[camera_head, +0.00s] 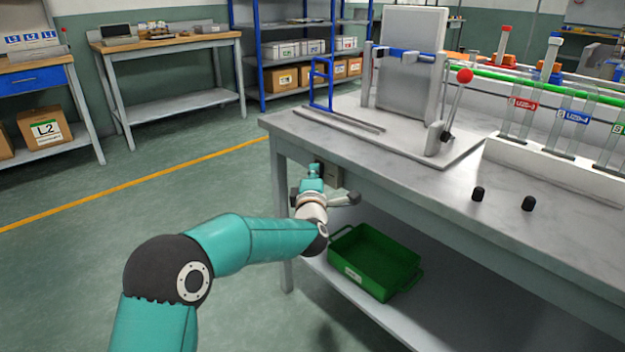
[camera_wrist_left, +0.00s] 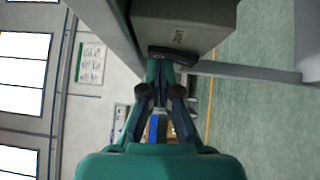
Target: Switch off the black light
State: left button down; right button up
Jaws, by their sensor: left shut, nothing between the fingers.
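A grey box (camera_head: 334,178) is fixed under the front edge of the metal table, near its left corner. In the left wrist view the box (camera_wrist_left: 190,28) fills the top middle, and a dark switch-like part (camera_wrist_left: 176,56) sticks out at its lower edge. My left gripper (camera_head: 314,172) is shut and empty, right beside the box. In the left wrist view its closed fingertips (camera_wrist_left: 160,68) are at the dark part; I cannot tell whether they touch it. The switch's position cannot be made out. No lit lamp is identifiable. My right gripper is not in view.
The metal tabletop (camera_head: 400,178) carries a press-like stand with a red-knobbed lever (camera_head: 464,76), two small black caps (camera_head: 503,198) and a white tube rack (camera_head: 545,170). The floor to the left is clear.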

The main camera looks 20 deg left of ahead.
pick_arm(q)
jog(key=s+r+b, duration=0.1)
jog(key=s, duration=1.2)
jog(key=shift+d, duration=0.35)
jog(key=shift+a, duration=0.1)
